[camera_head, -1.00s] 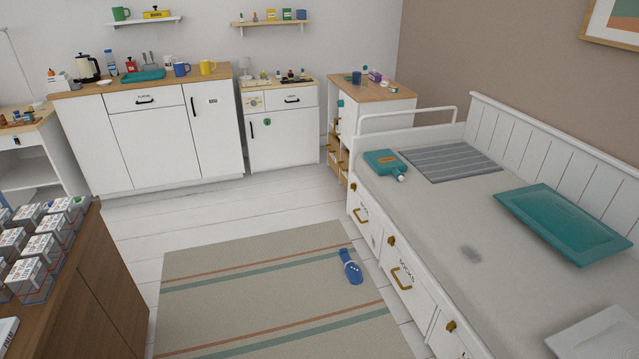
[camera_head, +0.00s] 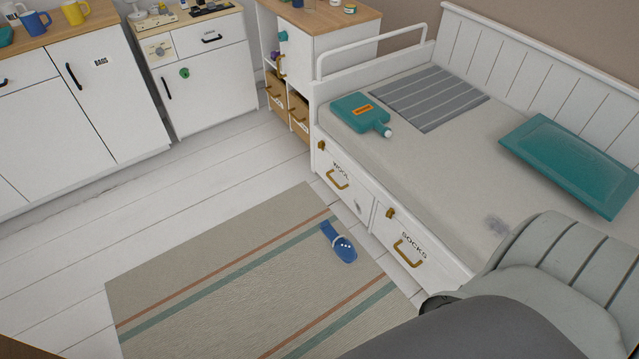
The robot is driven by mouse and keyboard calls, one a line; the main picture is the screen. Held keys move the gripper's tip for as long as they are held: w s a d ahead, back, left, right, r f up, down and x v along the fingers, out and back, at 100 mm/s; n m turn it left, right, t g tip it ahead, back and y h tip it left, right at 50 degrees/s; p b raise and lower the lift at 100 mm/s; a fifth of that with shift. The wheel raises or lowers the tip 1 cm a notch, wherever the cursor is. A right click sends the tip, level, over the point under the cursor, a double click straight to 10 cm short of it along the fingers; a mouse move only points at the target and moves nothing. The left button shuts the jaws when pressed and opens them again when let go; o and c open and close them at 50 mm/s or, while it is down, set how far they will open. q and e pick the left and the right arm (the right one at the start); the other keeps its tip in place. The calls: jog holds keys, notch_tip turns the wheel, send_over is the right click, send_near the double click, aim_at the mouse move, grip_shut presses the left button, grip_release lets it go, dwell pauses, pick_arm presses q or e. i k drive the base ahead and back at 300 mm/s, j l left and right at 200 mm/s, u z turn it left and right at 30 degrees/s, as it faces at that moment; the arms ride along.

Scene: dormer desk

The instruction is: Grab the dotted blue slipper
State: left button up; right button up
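The blue slipper (camera_head: 339,243) with pale dots lies on the striped rug in the head view, near the rug's right edge and in front of the daybed drawers. Its dotted end points toward the lower right. Nothing touches it except the rug under it. A grey part of my own body fills the lower right of the view. Neither of my grippers can be made out.
The striped rug (camera_head: 190,285) lies flat on white floorboards. The daybed (camera_head: 440,160) stands at the right, with drawers (camera_head: 408,245) facing the rug. White cabinets (camera_head: 85,110) line the back. The floor left of the rug (camera_head: 70,240) is clear.

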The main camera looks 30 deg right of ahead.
aim_at(345, 250)
jog(key=i+z, duration=0.3)
jog(key=i, duration=0.2)
jog(key=i+j+z, duration=0.25)
jog(key=i, duration=0.25)
jog(key=i+j+z, duration=0.3)
jog(key=i, duration=0.2)
